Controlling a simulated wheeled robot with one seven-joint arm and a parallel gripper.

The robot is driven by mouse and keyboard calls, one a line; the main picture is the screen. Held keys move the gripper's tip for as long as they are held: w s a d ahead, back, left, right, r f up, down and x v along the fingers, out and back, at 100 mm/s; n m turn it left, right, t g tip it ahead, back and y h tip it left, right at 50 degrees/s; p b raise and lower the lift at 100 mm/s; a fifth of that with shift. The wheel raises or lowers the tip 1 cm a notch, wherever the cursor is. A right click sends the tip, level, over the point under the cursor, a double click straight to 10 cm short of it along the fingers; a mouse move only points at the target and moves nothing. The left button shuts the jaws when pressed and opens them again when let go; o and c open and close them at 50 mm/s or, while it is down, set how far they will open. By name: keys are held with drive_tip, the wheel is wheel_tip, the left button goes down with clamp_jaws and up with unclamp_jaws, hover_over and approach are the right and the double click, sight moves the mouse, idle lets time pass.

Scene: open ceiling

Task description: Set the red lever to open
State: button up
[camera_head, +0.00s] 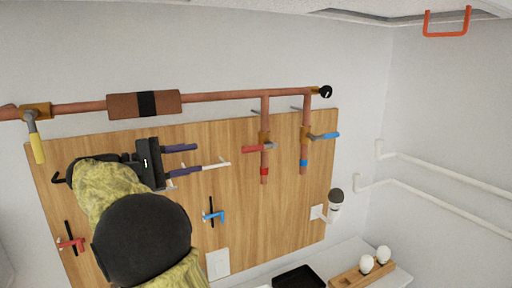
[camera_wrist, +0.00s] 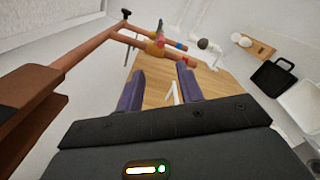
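The red lever (camera_head: 258,148) sits on a brass valve on the left vertical copper pipe, its handle roughly horizontal and pointing left, across the pipe. In the wrist view a small red part (camera_wrist: 160,44) shows at the brass valve, beyond my fingers. My gripper (camera_head: 198,158) is left of the red lever and apart from it. In the wrist view my gripper (camera_wrist: 160,71) has its two purple fingers spread with nothing held between them. A white hook-like thing (camera_wrist: 173,92) shows beyond the fingers, against the board.
A blue lever (camera_head: 325,136) is on the right vertical pipe. A yellow-handled lever (camera_head: 37,147) hangs at far left. A horizontal copper pipe (camera_head: 223,96) runs above the wooden board (camera_head: 285,210). Red (camera_head: 71,244) and blue (camera_head: 212,215) clamps hang lower. A white lamp (camera_head: 334,207) sticks out at right.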

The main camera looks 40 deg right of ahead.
sight(260, 148)
drive_tip(key=shift+d, duration=0.1)
drive_tip(key=p+x, duration=0.5)
drive_tip(key=x, duration=1.1)
drive_tip(key=shift+d+p, duration=0.3)
drive_tip(key=shift+s+d, duration=0.1)
drive_tip(key=shift+d, duration=0.3)
drive_tip(key=shift+c, duration=0.5)
clamp_jaws()
